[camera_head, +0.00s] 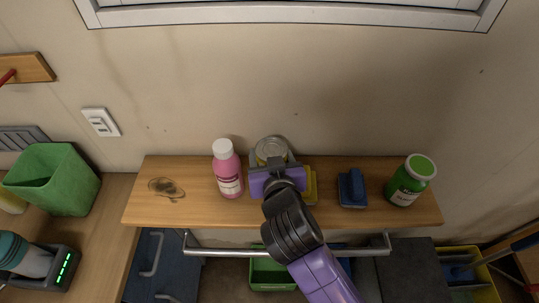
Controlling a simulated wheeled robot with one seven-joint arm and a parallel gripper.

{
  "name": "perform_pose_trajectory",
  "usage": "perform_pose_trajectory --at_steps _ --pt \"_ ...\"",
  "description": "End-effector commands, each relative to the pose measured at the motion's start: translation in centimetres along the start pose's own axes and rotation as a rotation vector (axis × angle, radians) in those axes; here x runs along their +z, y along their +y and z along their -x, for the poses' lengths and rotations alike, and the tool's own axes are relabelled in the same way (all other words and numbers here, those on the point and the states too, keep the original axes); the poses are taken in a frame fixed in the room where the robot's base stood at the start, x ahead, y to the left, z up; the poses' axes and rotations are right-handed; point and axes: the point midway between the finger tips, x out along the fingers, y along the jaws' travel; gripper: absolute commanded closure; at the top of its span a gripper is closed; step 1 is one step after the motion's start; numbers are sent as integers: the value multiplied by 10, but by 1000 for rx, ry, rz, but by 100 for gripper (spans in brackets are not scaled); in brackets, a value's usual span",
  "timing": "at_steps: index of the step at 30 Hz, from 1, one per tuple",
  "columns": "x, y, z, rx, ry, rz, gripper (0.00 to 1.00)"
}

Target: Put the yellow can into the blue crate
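A can with a round silver lid (271,148) stands on the wooden shelf near the wall; its body is mostly hidden by my gripper, so I cannot make out its colour. My gripper (271,157) reaches over the shelf, with its grey fingers apart on either side of the can. I cannot tell whether they press on it. A yellow item (311,186) shows just right of my gripper, partly covered by it. A bit of blue (340,262) below the shelf, behind my arm, may be the blue crate; most of it is hidden.
On the wooden shelf (140,205) stand a pink bottle (229,172) left of my gripper, a blue brush-like item (352,188) and a green jar (407,182) right. A metal rail (225,252) runs along the front. Below are a green crate (270,272) and a yellow crate (463,252).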

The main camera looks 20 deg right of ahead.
Motion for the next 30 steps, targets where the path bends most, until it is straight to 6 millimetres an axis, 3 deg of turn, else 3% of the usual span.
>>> perform_pose_trajectory --at_steps 2,16,17,20,30 --pt "9 0 -3 -1 -3 3 79" --pt "16 0 -10 -1 1 0 79" --pt "16 0 -10 -1 1 0 38" --pt "15 0 -10 -1 0 0 18" --pt "13 0 -9 -1 0 0 18"
